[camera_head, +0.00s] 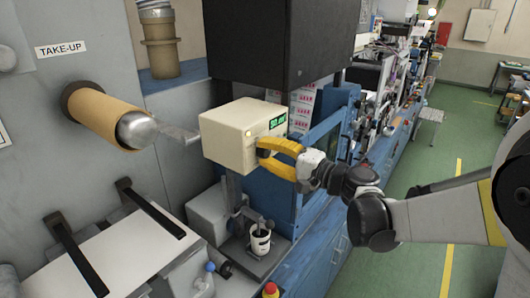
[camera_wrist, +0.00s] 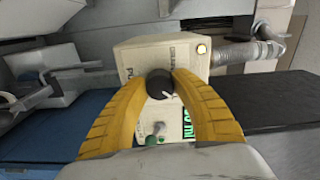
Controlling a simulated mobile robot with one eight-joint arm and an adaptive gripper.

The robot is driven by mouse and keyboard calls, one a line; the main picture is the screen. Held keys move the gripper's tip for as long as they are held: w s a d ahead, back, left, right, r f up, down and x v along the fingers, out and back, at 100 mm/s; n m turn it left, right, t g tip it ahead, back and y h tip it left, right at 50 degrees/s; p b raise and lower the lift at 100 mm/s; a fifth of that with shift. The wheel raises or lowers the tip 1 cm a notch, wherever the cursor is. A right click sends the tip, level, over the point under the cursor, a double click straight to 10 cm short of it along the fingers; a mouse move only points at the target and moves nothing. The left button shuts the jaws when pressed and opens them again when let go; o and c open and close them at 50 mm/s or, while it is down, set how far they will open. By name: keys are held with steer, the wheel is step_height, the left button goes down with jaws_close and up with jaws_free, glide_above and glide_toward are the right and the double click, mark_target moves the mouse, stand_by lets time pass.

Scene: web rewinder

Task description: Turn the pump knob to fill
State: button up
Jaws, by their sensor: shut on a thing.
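The pump box (camera_head: 229,133) is a cream box with a lit green display (camera_head: 277,121), left of my gripper in the head view. The box also shows in the wrist view (camera_wrist: 135,62). On its face is a round dark knob (camera_wrist: 159,84) with a small light pointer mark. My yellow gripper (camera_head: 262,151) reaches the front of the box from the right. In the wrist view its two curved fingers (camera_wrist: 160,86) close around the knob from both sides. In the head view the fingers hide the knob.
A small cup (camera_head: 260,241) stands on a stand below the box. The take-up roll (camera_head: 105,118) sticks out at the left. A black housing (camera_head: 285,40) hangs above the box. A red-topped button (camera_head: 270,289) is at the bottom. The green floor (camera_head: 430,195) at the right is largely open.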

steer(key=o, duration=1.2)
steer(key=shift+d, duration=0.1)
steer(key=v, duration=1.1)
steer(key=shift+s+d, duration=0.3)
